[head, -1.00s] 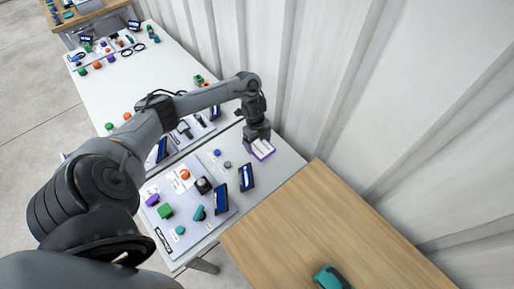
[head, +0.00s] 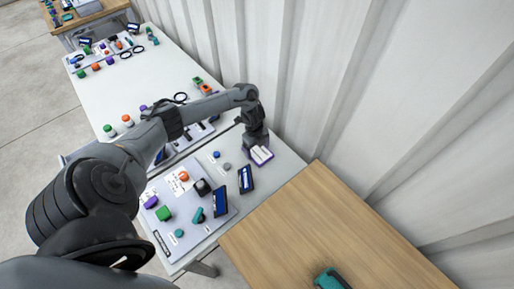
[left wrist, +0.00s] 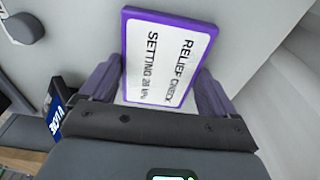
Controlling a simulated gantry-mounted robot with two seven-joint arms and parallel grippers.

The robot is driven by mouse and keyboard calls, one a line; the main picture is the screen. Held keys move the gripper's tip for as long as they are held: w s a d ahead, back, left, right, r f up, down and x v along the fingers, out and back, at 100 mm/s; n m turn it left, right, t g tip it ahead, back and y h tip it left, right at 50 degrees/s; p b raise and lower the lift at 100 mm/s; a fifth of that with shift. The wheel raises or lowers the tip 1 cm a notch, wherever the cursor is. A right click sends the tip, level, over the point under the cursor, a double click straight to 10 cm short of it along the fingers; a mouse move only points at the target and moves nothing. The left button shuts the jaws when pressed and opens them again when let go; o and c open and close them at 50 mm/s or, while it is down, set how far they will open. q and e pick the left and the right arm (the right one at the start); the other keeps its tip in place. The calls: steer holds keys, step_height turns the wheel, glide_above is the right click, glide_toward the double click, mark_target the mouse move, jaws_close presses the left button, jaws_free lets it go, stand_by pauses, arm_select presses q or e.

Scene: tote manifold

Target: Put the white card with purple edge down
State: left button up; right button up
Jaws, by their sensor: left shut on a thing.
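The white card with purple edge (head: 261,156) is at the back edge of the white table, near the corrugated wall. In the left wrist view the card (left wrist: 165,55) reads "RELIEF CHECK SETTING" and sits between the two purple fingers. My left gripper (head: 259,150) is shut on it, pointing down; in the left wrist view the gripper (left wrist: 158,88) holds it by its sides. The card is at or close above the tabletop; I cannot tell whether it touches. My right gripper is not in view.
A grey board (head: 163,233) carries a green block (head: 164,214), a purple piece (head: 151,202) and other small parts. Two blue-screened displays (head: 246,179) (head: 220,203) stand in front of the card. A wooden table (head: 330,225) adjoins at right, with a teal item (head: 330,279).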

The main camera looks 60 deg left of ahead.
mark_target(255, 148)
arm_select(q)
steer(key=o, duration=0.8)
steer(key=r+p, duration=0.1)
steer(key=r, duration=0.3)
steer(key=a+r+p, duration=0.1)
steer(key=r, duration=0.3)
steer(key=r+p, duration=0.1)
steer(key=r, duration=0.3)
steer(key=shift+s+a+p, duration=0.15)
steer(key=shift+a+p, duration=0.05)
steer(key=shift+p, duration=0.1)
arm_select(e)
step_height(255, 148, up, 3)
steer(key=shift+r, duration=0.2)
arm_select(q)
steer(key=shift+r, duration=0.1)
